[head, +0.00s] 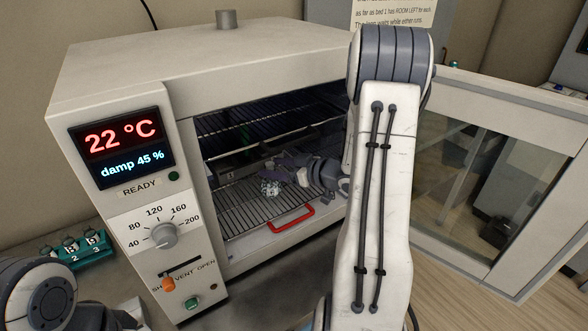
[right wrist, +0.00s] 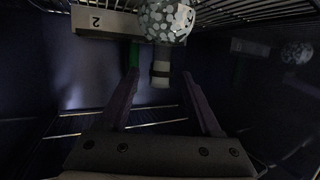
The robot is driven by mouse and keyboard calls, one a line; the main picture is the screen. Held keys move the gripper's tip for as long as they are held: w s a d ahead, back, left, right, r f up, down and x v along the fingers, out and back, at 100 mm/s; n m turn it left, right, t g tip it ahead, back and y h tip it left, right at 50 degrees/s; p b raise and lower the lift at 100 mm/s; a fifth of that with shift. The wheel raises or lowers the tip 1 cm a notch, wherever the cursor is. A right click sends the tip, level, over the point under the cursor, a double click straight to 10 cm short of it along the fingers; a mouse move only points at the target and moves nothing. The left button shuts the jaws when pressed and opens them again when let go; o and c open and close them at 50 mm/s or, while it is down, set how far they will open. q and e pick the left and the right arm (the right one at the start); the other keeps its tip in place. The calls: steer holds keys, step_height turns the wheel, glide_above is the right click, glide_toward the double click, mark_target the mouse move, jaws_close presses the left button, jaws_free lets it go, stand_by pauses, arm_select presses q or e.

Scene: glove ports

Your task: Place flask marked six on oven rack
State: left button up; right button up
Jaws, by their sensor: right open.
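A small round flask (head: 271,187) with a white-speckled body sits on the wire oven rack (head: 240,207) inside the open oven. No number on it can be read, so I cannot tell whether it is marked six. My right gripper (head: 270,174) reaches into the oven beside the flask. In the right wrist view, my right gripper (right wrist: 161,76) is open, and the neck of the speckled flask (right wrist: 165,20) shows between or just beyond its fingertips. I cannot tell whether they touch. My left gripper is out of view.
A red handle (head: 291,217) is at the rack's front. The oven door (head: 480,180) stands open at right. A teal holder (head: 92,257) with flasks marked 2 and 3 stands left of the oven.

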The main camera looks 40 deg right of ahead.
steer(key=v, duration=1)
steer(key=shift+s, duration=0.15)
steer(key=shift+d, duration=0.1)
